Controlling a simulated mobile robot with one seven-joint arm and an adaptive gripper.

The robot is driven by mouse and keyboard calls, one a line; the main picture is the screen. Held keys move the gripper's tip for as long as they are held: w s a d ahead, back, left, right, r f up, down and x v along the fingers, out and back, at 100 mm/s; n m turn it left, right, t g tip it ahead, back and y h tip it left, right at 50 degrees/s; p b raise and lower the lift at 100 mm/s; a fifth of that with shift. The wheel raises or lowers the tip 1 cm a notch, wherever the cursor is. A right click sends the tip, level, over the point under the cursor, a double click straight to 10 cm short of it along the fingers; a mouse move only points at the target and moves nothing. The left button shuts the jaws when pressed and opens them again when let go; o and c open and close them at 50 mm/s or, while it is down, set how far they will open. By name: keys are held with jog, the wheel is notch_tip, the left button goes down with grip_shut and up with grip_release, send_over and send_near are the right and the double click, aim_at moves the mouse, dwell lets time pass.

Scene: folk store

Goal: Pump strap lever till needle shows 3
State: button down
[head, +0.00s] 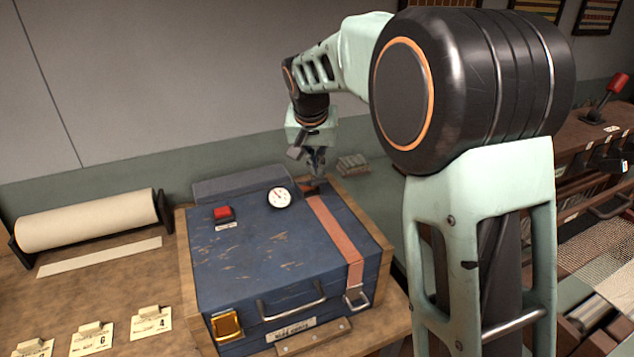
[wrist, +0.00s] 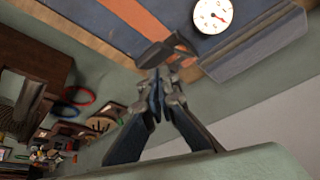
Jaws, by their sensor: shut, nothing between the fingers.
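A blue case (head: 275,262) stands on the wooden bench, with a reddish-brown strap (head: 333,237) across its lid; the strap also shows in the wrist view (wrist: 143,20). A dark lever (wrist: 160,52) sits at the strap's back end, by the case's rear edge. A round white gauge (head: 279,198) is left of the strap; its dial shows in the wrist view (wrist: 213,15) with a red needle, but the number is too small to read. My gripper (head: 318,168) is shut and empty, pointing down at the lever end. Its fingertips (wrist: 158,78) are close to the lever; contact is unclear.
A red button (head: 222,212) is on the lid's left. A grey padded bar (head: 240,183) lies behind the case. A paper roll (head: 85,218) and several paper tags (head: 92,338) lie to the left. A small stack (head: 352,164) is behind the case, near my gripper.

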aim_at(317, 181)
jog(key=shift+f, duration=0.1)
jog(key=shift+s+d+f+b, duration=0.1)
jog(key=shift+s+f+b, duration=0.1)
jog(key=shift+f+b, duration=1.05)
jog(key=shift+s+d+f+b, duration=0.1)
jog(key=shift+s+f+b, duration=0.1)
jog(key=shift+f+b, duration=1.05)
jog(key=shift+f, duration=0.1)
jog(key=shift+p, duration=0.35)
notch_tip(317, 181, up, 9)
jog(key=p, duration=0.6)
